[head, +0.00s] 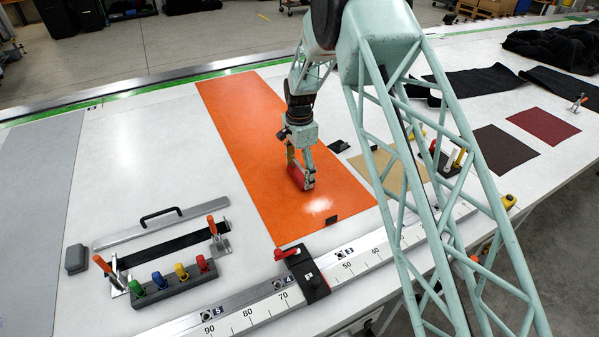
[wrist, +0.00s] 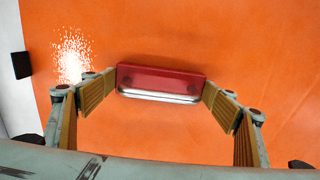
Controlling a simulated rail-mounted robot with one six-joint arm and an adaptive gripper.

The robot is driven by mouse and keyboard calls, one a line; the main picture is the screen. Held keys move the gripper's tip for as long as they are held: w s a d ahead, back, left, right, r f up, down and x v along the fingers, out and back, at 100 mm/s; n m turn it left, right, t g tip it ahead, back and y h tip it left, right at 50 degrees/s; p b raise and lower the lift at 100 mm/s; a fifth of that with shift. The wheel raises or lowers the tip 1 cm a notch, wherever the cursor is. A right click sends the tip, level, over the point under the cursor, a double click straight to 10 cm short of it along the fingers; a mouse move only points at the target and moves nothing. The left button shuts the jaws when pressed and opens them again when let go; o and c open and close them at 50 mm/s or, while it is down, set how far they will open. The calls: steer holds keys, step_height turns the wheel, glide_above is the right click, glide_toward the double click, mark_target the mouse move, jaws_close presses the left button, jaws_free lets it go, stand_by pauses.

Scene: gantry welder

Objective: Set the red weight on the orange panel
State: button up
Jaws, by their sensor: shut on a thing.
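The red weight (wrist: 160,80) is a small red block with a pale metallic lower edge. My gripper (wrist: 160,88) is shut on it, with one ribbed finger pad at each end of the block. In the head view the red weight (head: 298,175) shows between the fingers of my gripper (head: 300,178), over the middle of the orange panel (head: 240,110). The orange panel also fills most of the wrist view (wrist: 240,40). I cannot tell whether the weight touches the panel or hangs just above it.
A dark clip (head: 331,219) sits at the panel's near edge. A ruler rail with a black clamp (head: 308,280) runs in front. At left are a metal bar with a handle (head: 160,228), a rack of coloured tools (head: 172,285) and a grey block (head: 76,259). A tan panel (head: 388,172) lies at right.

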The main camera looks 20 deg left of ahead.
mark_target(300, 165)
steer(key=o, duration=1.4)
steer(key=shift+f, duration=0.1)
step_height(300, 165, up, 12)
steer(key=shift+r, duration=0.2)
stand_by(0.8)
